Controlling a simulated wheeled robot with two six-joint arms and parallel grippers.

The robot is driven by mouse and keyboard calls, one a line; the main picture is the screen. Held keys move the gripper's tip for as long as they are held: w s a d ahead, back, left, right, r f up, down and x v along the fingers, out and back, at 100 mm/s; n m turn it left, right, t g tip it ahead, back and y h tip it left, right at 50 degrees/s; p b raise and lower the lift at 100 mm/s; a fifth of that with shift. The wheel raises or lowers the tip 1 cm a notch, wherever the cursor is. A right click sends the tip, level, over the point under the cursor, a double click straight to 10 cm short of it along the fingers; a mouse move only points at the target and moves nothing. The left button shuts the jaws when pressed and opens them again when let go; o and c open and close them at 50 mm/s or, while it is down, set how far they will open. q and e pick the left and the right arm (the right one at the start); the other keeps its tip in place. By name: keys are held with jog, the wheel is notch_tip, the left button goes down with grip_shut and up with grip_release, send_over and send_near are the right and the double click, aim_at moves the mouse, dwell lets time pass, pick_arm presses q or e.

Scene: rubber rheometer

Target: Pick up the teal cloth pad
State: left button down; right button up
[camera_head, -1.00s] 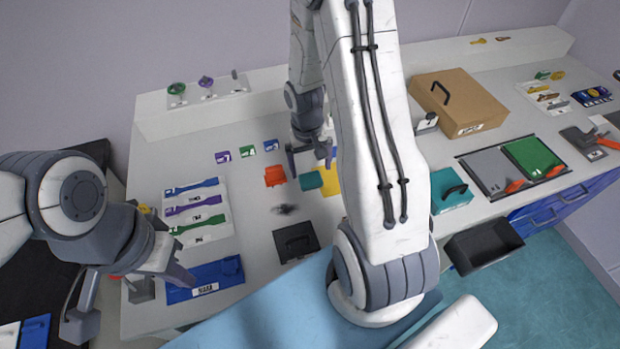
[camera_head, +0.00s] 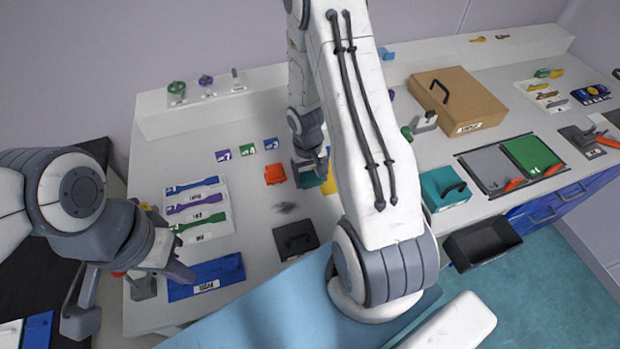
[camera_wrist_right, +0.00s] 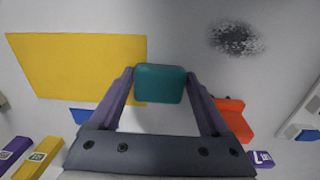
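The teal cloth pad (camera_head: 308,180) lies on the grey bench top, partly under my right gripper in the head view. In the right wrist view the pad (camera_wrist_right: 160,83) is a rounded teal block between the two fingertips. My right gripper (camera_head: 310,168) is low at the pad, with one finger (camera_wrist_right: 160,75) at each side edge. I cannot tell whether the fingers press on it or leave a small gap.
A yellow sheet (camera_wrist_right: 75,65) lies beside the pad, and an orange block (camera_head: 275,174) is on its other side.

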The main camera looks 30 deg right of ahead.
aim_at(312, 178)
jog(key=shift+r, duration=0.15)
notch_tip(312, 178, up, 4)
jog(key=shift+r, duration=0.1)
jog(key=s+d+r+b, duration=0.1)
jog(key=s+d+r, duration=0.5)
jog(key=d, duration=0.4)
jog(key=shift+r+b, duration=0.3)
jog(key=shift+b, duration=0.05)
jog(key=o, duration=0.7)
jog(key=c, duration=0.5)
jog(key=shift+a, duration=0.1)
jog(key=shift+c, duration=0.4)
